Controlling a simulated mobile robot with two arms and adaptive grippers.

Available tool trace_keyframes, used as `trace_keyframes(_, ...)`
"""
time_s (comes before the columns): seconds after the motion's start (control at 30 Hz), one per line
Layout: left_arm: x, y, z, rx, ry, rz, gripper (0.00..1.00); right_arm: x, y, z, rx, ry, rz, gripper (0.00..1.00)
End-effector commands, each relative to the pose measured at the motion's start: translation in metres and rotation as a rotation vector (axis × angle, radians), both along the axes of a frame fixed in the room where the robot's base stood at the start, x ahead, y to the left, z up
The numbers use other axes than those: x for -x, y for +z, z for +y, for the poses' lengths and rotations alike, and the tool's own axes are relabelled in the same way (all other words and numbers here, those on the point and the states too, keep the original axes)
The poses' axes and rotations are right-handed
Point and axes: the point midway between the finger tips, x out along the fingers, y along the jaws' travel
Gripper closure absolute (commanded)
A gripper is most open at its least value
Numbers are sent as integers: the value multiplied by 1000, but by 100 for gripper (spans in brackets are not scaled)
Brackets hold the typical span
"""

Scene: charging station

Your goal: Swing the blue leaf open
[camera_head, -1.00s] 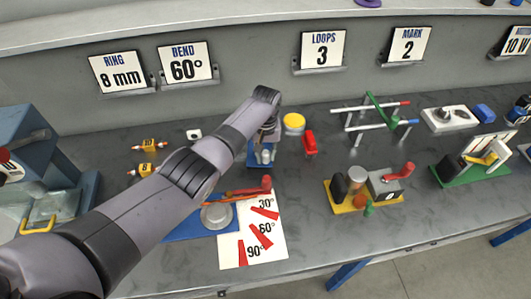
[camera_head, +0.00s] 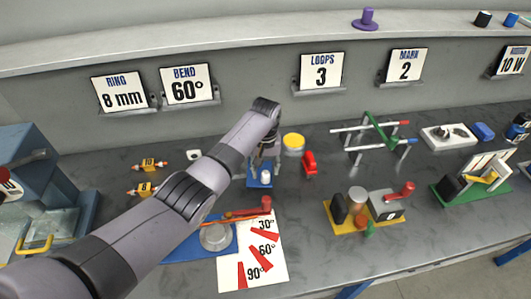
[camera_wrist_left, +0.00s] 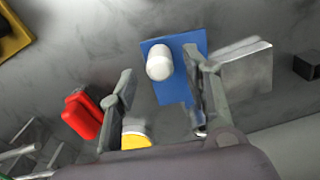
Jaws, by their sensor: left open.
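The blue leaf (camera_head: 256,183) appears as a flat blue plate with a white knob (camera_head: 265,177) on it, on the bench below my left gripper (camera_head: 264,158). In the left wrist view the blue leaf (camera_wrist_left: 195,42) and the white knob (camera_wrist_left: 159,62) lie between and beyond the fingers of my left gripper (camera_wrist_left: 158,62). The fingers are open, one on each side of the knob; I cannot tell whether they touch it. A grey metal plate (camera_wrist_left: 248,66) lies beside the leaf, partly behind one finger. My right gripper is not in view.
A yellow-topped cylinder (camera_head: 293,143) and a red object (camera_head: 309,162) stand close to the right of the leaf. A bending jig with a red handle (camera_head: 250,212) and an angle card (camera_head: 275,272) lie in front. Bare bench shows between the stations.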

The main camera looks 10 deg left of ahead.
Motion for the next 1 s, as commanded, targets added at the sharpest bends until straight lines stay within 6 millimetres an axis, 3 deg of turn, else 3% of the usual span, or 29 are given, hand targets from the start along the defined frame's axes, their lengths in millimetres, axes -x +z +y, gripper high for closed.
trace_keyframes(0.2,-1,50,0,1,0,-4,56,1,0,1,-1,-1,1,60)
trace_keyframes(0.4,0,80,0,0,0,-1,56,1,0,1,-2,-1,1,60)
trace_keyframes(0.6,0,91,0,-1,1,1,56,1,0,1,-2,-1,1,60)
trace_keyframes(1.0,0,91,0,-1,1,1,56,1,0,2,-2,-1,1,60)
